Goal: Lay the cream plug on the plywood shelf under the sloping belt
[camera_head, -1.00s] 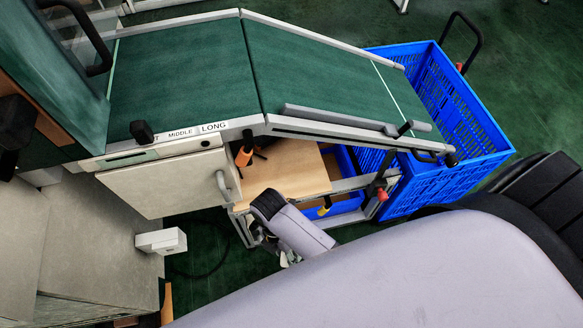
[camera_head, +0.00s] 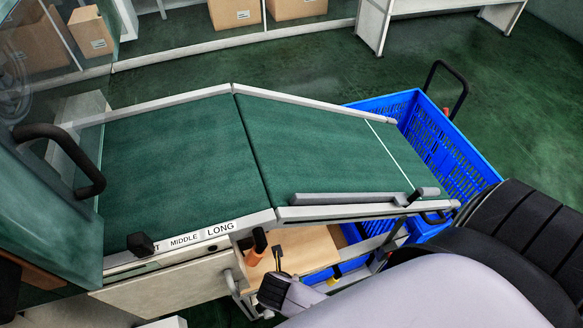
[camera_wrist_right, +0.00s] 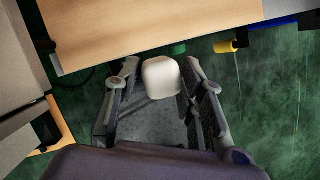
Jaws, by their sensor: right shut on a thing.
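The cream plug (camera_wrist_right: 161,77) shows in the right wrist view as a pale rounded block. My right gripper (camera_wrist_right: 163,88) is shut on it, with one finger on each side. The plywood shelf (camera_wrist_right: 170,30) crosses the top of that view; the plug appears just short of its near edge. In the head view the shelf (camera_head: 308,248) lies under the sloping belt (camera_head: 320,150), partly covered by the belt's frame. My right wrist (camera_head: 275,291) is at the shelf's front edge there, and the plug is not visible. My left gripper is not in view.
An orange-handled item (camera_head: 256,257) stands at the shelf's left end. A yellow-ended part (camera_wrist_right: 226,46) sticks out by the shelf's edge. A blue crate (camera_head: 455,150) stands at the belt's lower end. A light cabinet front (camera_head: 165,293) is left of the shelf.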

